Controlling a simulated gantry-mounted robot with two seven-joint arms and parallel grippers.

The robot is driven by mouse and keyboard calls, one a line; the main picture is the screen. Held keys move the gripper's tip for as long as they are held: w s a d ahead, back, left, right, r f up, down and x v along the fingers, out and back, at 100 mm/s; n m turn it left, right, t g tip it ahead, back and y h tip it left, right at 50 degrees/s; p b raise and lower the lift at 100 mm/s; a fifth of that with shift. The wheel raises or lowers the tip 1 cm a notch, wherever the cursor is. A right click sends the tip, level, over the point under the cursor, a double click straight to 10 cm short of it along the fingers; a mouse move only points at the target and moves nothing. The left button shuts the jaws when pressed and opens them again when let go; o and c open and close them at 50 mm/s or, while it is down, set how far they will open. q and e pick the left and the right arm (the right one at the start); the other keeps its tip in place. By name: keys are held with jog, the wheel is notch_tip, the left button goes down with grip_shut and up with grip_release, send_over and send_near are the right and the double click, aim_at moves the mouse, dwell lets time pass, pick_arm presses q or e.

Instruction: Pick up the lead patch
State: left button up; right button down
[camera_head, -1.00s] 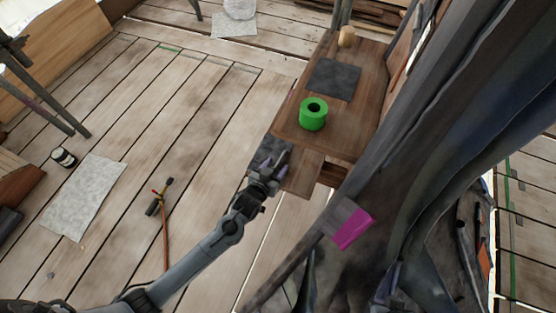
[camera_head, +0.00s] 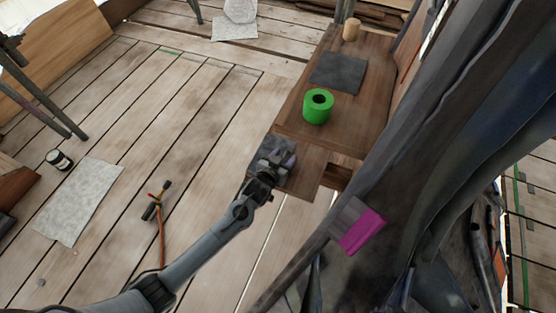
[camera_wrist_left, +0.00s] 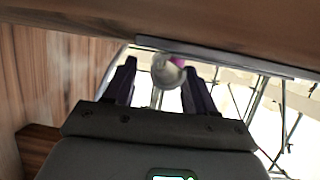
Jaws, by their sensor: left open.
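A thin grey strip (camera_wrist_left: 220,58) runs along the brown board above the fingers. A larger dark grey square (camera_head: 338,71) lies farther back on the bench. My right gripper is not seen.
A green ring-shaped roll (camera_head: 318,106) and a small tan cylinder (camera_head: 351,28) stand on the bench (camera_head: 355,125). A grey and magenta block (camera_head: 357,226) is at the right. Dark sloping spire sides fill the right. Plank floor at left is largely open.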

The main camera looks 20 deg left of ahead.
pick_arm(q)
jog(key=shift+c, duration=0.3)
jog(key=c, duration=0.9)
jog(key=shift+r, duration=0.1)
grip_shut()
